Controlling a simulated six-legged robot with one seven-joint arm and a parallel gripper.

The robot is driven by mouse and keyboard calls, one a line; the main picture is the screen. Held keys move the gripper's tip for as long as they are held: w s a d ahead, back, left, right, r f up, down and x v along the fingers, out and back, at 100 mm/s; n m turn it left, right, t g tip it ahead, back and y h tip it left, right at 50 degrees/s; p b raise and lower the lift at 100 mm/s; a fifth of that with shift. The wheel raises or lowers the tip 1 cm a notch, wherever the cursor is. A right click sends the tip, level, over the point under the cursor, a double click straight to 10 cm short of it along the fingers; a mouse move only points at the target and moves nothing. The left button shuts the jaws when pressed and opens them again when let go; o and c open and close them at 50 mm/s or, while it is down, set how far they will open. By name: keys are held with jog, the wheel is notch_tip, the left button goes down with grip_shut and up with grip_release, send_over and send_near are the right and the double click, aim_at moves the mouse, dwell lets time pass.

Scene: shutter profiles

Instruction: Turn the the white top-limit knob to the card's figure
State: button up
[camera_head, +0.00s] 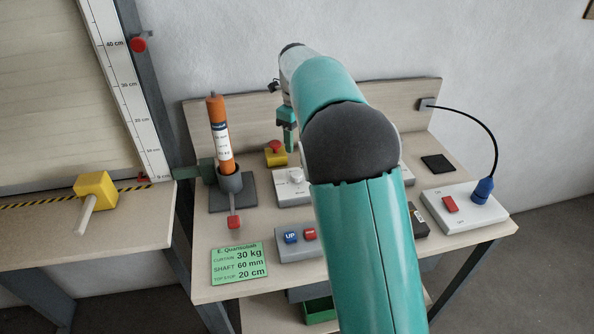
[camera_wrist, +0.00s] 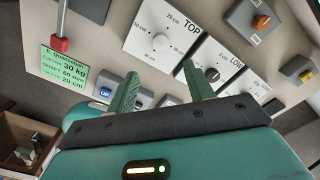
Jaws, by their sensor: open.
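The white top-limit knob (camera_head: 296,175) sits on its pale box beneath my gripper (camera_head: 288,138) in the head view. In the wrist view the knob (camera_wrist: 161,43) is a round white dial on the plate marked TOP (camera_wrist: 150,20), with small cm figures around it. My gripper (camera_wrist: 160,70) is open, its two green fingers apart and pointing toward the knob; nothing shows between them. The knob's pointer is too small to read. The green card (camera_head: 239,263) reads curtain 30 kg, shaft 60 mm, top stop 20 cm.
Beside the TOP plate is a LOW plate (camera_wrist: 222,55). An UP button box (camera_head: 298,243) stands in front, an orange tube in a grey holder (camera_head: 230,180) at left. A yellow box with a red button (camera_head: 275,154) stands behind; a red-switch box (camera_head: 462,208) is at right.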

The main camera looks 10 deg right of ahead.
aim_at(297, 174)
notch_tip(297, 174, down, 12)
jog(key=shift+w+f, duration=0.1)
jog(key=shift+f, duration=0.05)
dwell(0.3)
jog(key=c, duration=1)
